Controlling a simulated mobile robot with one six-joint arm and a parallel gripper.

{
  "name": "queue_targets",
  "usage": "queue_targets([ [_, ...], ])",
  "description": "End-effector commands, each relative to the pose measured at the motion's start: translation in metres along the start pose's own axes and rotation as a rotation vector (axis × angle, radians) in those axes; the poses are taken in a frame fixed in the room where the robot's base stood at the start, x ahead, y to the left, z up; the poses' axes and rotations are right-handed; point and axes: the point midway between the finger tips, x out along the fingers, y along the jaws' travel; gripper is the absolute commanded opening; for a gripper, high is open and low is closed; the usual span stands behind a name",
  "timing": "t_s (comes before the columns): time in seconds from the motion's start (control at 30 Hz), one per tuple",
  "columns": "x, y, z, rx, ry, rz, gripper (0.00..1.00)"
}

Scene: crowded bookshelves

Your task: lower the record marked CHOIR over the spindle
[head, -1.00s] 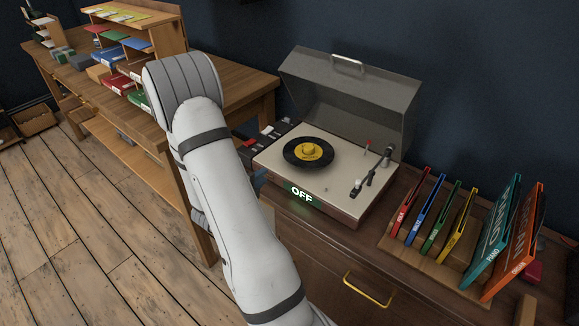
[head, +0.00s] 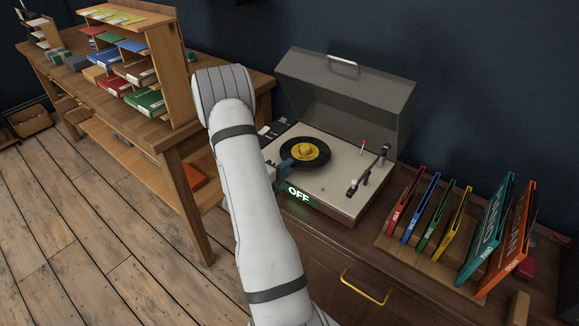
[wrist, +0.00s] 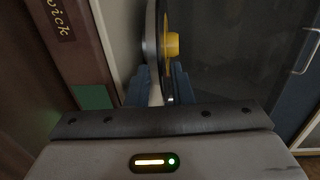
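A black record (head: 323,150) with a yellow label lies flat at the turntable's platter, around a raised yellow centre piece (head: 305,151). I cannot read CHOIR on it. In the wrist view, turned on its side, the record (wrist: 166,58) shows nearly edge-on, with the yellow centre piece (wrist: 172,45) sticking out past its face. My gripper (wrist: 161,84) has its blue fingers on either side of the record's near edge. The fingers stand apart, with a pale strip between the left finger and the disc. In the head view my gripper (head: 288,164) is partly hidden by my arm.
The cream turntable deck (head: 325,187) has a raised lid (head: 345,95) behind and a tonearm (head: 370,170) at its right. A green OFF sign (head: 299,194) glows at the front. Several coloured sleeves (head: 455,225) stand in a rack at right. A desk (head: 165,130) stands at left.

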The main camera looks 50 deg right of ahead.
Motion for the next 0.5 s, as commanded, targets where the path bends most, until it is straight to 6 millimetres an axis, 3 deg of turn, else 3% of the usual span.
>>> queue_targets([
  [0.5, 0.0075, -0.0004, 0.0005, -0.001, -0.002, 0.000, 0.17],
])
